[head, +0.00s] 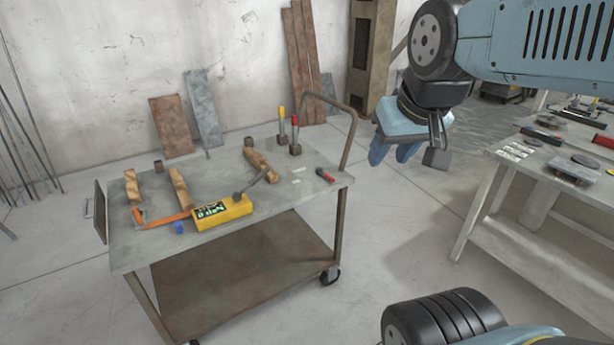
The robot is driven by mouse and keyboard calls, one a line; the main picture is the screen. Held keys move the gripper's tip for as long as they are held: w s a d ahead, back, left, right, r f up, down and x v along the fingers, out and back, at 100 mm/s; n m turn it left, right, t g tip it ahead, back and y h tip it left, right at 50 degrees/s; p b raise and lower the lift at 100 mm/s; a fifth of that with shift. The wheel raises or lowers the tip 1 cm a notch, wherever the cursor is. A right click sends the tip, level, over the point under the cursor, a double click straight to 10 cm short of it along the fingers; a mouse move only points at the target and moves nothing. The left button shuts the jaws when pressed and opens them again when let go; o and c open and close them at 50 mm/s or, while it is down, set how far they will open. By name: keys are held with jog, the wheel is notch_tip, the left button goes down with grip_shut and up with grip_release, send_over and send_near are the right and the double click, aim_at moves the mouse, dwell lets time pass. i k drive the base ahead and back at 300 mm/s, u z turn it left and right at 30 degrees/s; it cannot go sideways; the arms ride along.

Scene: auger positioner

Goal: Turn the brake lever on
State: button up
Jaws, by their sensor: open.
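A grey metal cart (150,250) stands left of centre. Two upright levers rise near its back right corner, one with a yellow handle (282,112) and one with a red handle (295,122). A yellow box (222,213) with a dark label lies near the cart's front edge, with a grey rod (252,184) slanting up from it and an orange bar (165,219) to its left. I cannot tell which of these parts is the brake lever. My gripper (396,152) is open and empty, pointing down, in the air right of the cart and apart from everything on it.
Several wooden blocks (180,188) and a small red-handled tool (325,175) lie on the cart. A tubular handle (352,125) rises at its right end. A workbench (540,178) with tools stands at right. Clear floor (410,225) lies between. Boards (172,126) lean on the wall.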

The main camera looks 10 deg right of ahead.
aim_at(320, 170)
jog(key=u, duration=0.05)
jog(key=k, duration=0.5)
jog(key=z, duration=0.25)
jog(key=i, duration=0.75)
jog(key=u, duration=0.15)
jog(key=k, duration=0.45)
jog(key=z, duration=0.45)
jog(key=i, duration=1.25)
jog(key=u, duration=0.65)
